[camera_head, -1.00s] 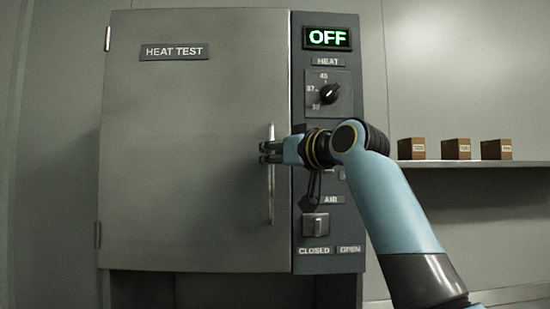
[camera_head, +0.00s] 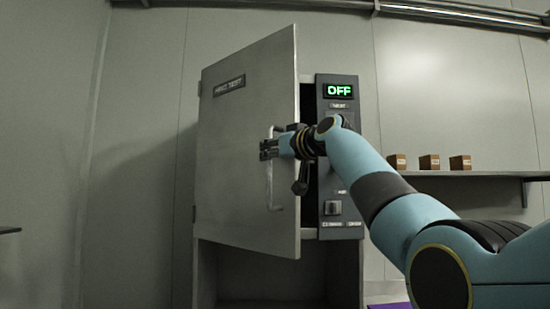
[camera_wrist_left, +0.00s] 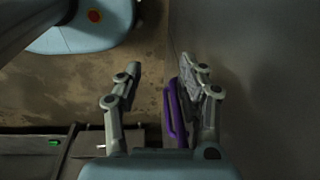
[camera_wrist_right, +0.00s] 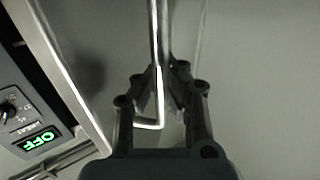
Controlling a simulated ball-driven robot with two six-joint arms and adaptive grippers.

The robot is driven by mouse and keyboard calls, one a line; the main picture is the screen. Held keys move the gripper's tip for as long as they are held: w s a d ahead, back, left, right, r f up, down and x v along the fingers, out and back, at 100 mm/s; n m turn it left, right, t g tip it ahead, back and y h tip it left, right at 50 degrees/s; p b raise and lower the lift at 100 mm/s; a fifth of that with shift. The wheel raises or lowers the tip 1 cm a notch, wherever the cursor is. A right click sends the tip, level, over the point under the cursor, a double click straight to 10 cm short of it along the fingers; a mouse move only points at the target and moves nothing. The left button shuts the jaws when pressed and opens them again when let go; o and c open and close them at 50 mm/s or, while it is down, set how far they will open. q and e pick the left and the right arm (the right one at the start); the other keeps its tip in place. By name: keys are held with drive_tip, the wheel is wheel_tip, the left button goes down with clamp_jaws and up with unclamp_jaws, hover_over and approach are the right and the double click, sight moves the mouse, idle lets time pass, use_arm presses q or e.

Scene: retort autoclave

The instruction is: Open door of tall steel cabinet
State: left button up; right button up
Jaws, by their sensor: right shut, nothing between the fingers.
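The tall steel cabinet (camera_head: 346,265) stands ahead with its grey door (camera_head: 240,150) partly open, hinged at the left. A dark gap shows between the door's free edge and the control panel. The vertical bar handle (camera_head: 271,190) is on the door's front near that edge. My right gripper (camera_head: 268,150) is shut at the handle's upper half. In the right wrist view the handle (camera_wrist_right: 158,50) runs down by the fingertips (camera_wrist_right: 160,80); I cannot tell whether they touch it. My left gripper (camera_wrist_left: 163,78) shows open in the left wrist view.
The control panel (camera_head: 350,165) reads OFF in green. A wall shelf (camera_head: 470,174) with three brown boxes (camera_head: 429,162) is at the right. A purple thing (camera_wrist_left: 173,115) shows near a left finger. The floor left of the cabinet looks clear.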

drive_tip(key=o, duration=0.4)
drive_tip(key=shift+s+d+r, duration=0.25)
drive_tip(key=shift+s+d, duration=0.1)
drive_tip(key=shift+d, duration=0.05)
drive_tip(key=shift+o, duration=1.3)
drive_tip(key=shift+w+d+f, duration=0.25)
drive_tip(key=shift+w+d, duration=0.15)
drive_tip(key=shift+d, duration=0.25)
drive_tip(key=shift+o, duration=0.3)
drive_tip(key=shift+w+a+f, duration=0.1)
drive_tip(key=shift+w+a, duration=0.05)
drive_tip(key=shift+w, duration=0.05)
drive_tip(key=shift+s+a+r, duration=0.2)
drive_tip(key=shift+s+a, duration=0.15)
drive_tip(key=shift+a, duration=0.1)
use_arm(q)
drive_tip(key=shift+w+d+r, duration=0.15)
drive_tip(key=shift+w+d, duration=0.1)
drive_tip(key=shift+w, duration=0.3)
use_arm(e)
drive_tip(key=v, duration=1.2)
drive_tip(key=shift+c, duration=0.4)
